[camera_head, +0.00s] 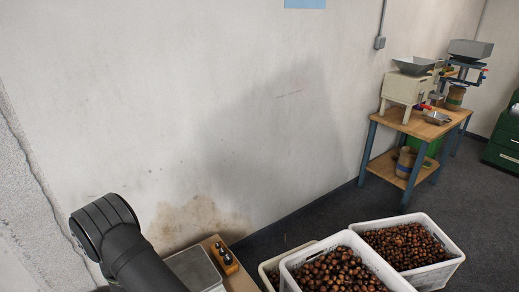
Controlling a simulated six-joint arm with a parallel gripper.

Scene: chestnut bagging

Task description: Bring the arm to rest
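A dark rounded arm link of mine (140,255) rises at the lower left of the head camera view, in front of the pale wall. Its thick round joint is at the upper end. My gripper does not show in this view, so its pose and whether it holds anything are hidden.
White crates full of chestnuts (446,268) stand at the bottom right. A wooden surface (240,281) at the bottom carries a grey metal tray (193,268) and a small block with dark knobs (224,258). A workbench (413,126) with machines stands farther back, before open dark floor.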

